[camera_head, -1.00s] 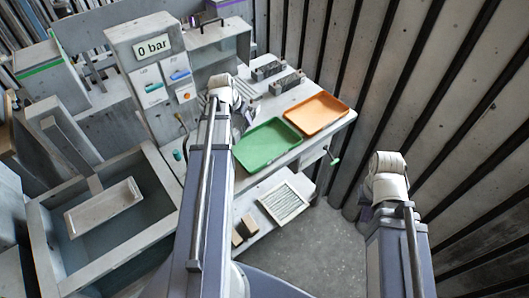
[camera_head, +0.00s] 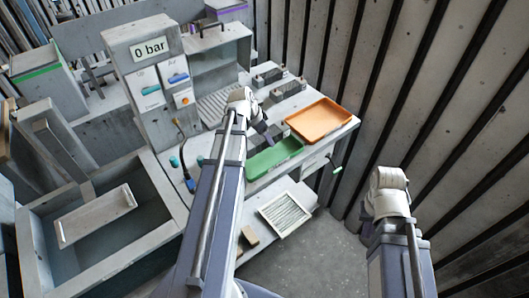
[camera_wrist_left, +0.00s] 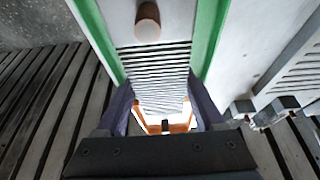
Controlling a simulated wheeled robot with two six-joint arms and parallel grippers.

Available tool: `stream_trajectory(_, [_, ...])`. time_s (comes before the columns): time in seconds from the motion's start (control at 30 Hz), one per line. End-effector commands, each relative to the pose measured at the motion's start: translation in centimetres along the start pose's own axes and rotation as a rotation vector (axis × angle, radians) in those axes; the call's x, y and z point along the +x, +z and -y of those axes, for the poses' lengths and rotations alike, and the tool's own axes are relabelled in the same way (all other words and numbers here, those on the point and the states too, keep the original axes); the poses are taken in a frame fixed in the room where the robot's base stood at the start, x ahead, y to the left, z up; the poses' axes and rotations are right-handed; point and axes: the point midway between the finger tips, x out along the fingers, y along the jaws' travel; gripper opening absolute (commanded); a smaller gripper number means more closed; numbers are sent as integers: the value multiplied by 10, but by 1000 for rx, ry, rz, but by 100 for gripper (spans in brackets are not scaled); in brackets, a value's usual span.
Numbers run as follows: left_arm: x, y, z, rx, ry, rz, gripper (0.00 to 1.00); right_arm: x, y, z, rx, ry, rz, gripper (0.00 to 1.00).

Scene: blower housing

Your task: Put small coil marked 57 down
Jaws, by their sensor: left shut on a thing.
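My left gripper (camera_head: 268,138) is over the green tray (camera_head: 272,160), beside the orange tray (camera_head: 318,119). In the left wrist view my left gripper (camera_wrist_left: 162,106) is shut on a pale, finned block with a brown round stub, the small coil (camera_wrist_left: 155,65). The tray's green rims (camera_wrist_left: 207,40) show on both sides of it. I cannot tell whether the coil touches the tray, and its number is not legible. In the head view my arm and gripper mostly hide the coil.
Two dark ribbed blocks (camera_head: 268,77) stand behind the trays. A white slatted panel (camera_head: 285,213) lies on a lower shelf. A grey basin (camera_head: 100,225) is at the left, below a cabinet reading "0 bar" (camera_head: 150,48). A slatted wall (camera_head: 440,110) closes the right side.

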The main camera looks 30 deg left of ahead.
Motion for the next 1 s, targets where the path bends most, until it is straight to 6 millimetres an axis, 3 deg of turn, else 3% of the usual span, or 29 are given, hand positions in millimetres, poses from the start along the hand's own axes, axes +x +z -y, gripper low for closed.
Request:
stream_trajectory(0.03, [11,4,0,-1,0,-1,0,12,-1,1,0,0,0,0])
stream_trajectory(0.37, [18,7,0,-1,0,-1,0,19,-1,2,0,0,0,0])
stream_trajectory(0.63, [46,19,0,-1,0,-1,0,50,-3,5,0,0,0,0])
stream_trajectory(1.0, [47,19,0,-1,0,-1,0,51,-3,5,0,0,0,0])
